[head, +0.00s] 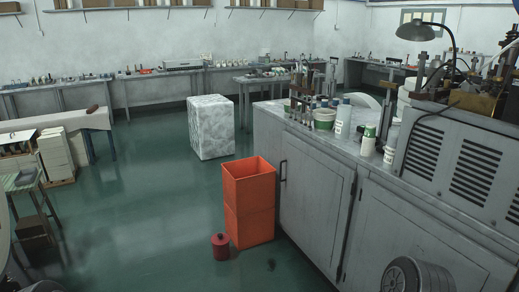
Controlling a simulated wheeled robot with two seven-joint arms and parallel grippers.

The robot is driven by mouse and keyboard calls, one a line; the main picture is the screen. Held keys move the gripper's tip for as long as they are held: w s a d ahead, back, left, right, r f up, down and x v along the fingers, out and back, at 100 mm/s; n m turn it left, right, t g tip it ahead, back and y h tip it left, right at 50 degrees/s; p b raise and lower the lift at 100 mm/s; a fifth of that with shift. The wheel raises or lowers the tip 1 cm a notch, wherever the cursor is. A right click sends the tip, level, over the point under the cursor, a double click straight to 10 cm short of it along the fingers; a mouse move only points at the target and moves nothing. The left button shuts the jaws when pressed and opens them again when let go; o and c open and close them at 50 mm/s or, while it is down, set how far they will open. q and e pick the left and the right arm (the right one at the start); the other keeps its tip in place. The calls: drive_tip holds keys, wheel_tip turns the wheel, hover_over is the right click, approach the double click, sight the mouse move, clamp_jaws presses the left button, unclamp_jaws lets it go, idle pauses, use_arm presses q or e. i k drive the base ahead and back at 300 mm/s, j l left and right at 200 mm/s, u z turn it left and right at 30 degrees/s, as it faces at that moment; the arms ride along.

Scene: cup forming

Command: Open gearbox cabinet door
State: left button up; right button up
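A long grey cabinet (262,135) runs along the right side under a worktop. Its nearer-left door (312,205) looks closed, flush with the front. A dark vertical handle (283,170) sits near this door's left edge, and hinges show at its right edge. A second panel or door (410,232) to the right also looks closed; its lower part is hidden by a dark ribbed cylindrical part at the bottom edge. I cannot tell which door is the gearbox one. Neither of my grippers is in view.
An orange open bin (250,205) and a small red canister (221,246) stand on the floor left of the cabinet door. A pale speckled block (211,127) stands farther back. Bottles (343,119) and a louvred grey machine (465,165) occupy the worktop. Green floor (150,200) is open at centre-left.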

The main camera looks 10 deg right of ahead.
sight(317, 189)
drive_tip(key=i+j+z, duration=0.95)
drive_tip(key=i+j, duration=0.15)
drive_tip(key=i+j+z, duration=0.1)
drive_tip(key=i+j, duration=0.3)
drive_tip(key=i+j+z, duration=0.15)
drive_tip(key=i+j, duration=0.25)
drive_tip(key=i+j+z, duration=0.15)
drive_tip(key=i+j, duration=0.2)
drive_tip(key=i+j+z, duration=0.1)
drive_tip(key=i+j, duration=0.25)
drive_tip(key=j, duration=0.2)
drive_tip(key=i+j+z, duration=0.15)
drive_tip(key=i+j, duration=0.15)
drive_tip(key=j, duration=0.2)
drive_tip(key=i, duration=0.45)
